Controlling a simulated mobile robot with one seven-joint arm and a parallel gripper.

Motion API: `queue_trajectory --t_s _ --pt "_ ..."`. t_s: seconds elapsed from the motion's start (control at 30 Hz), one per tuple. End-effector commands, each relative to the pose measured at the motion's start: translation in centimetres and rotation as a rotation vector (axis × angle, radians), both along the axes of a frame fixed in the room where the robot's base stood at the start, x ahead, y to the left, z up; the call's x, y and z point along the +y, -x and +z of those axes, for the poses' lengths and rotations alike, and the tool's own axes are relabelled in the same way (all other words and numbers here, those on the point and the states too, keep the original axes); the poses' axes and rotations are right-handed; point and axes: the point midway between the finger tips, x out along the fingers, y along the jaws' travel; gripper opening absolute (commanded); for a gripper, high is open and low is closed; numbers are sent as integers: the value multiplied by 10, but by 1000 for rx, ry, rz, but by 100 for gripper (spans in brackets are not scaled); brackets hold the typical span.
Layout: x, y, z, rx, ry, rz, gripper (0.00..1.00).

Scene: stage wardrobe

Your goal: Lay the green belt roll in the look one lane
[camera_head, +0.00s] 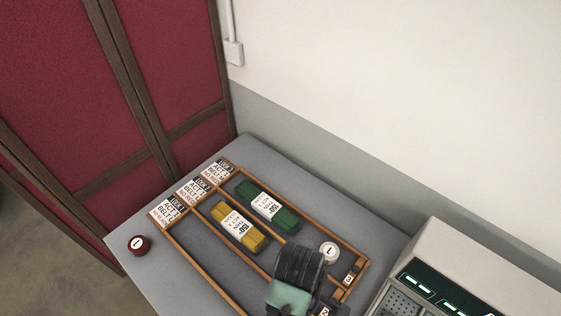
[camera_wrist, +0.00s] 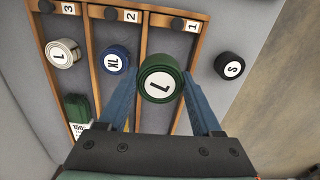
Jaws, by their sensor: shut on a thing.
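The green belt roll (camera_wrist: 162,82), marked L on its top, is between the blue fingers of my gripper (camera_wrist: 160,76), which is shut on it. In the wrist view the roll appears over the look one lane (camera_wrist: 176,42), right of the divider from lane two; its height above the tray floor is hard to judge. In the head view the look one lane is the leftmost, with its LOOK 1 card (camera_head: 168,211) at the far end. My arm hides the roll and fingertips there.
A blue XL roll (camera_wrist: 115,60) is in lane two and a white L roll (camera_wrist: 63,54) in lane three. A dark S roll (camera_wrist: 229,65) sits outside the tray. Yellow (camera_head: 238,226) and green (camera_head: 267,207) bundles lie in lanes two and three. A red roll (camera_head: 138,245) stands left.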

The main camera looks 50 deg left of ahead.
Motion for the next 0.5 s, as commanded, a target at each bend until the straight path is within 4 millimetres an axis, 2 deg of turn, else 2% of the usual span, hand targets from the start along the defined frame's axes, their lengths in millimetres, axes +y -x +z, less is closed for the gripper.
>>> queue_trajectory --t_s 0.1,0.27,0.5 --pt "14 16 0 1 -3 205 6" --pt "20 26 -6 4 -3 328 6" --pt "20 26 -48 4 -3 340 6"
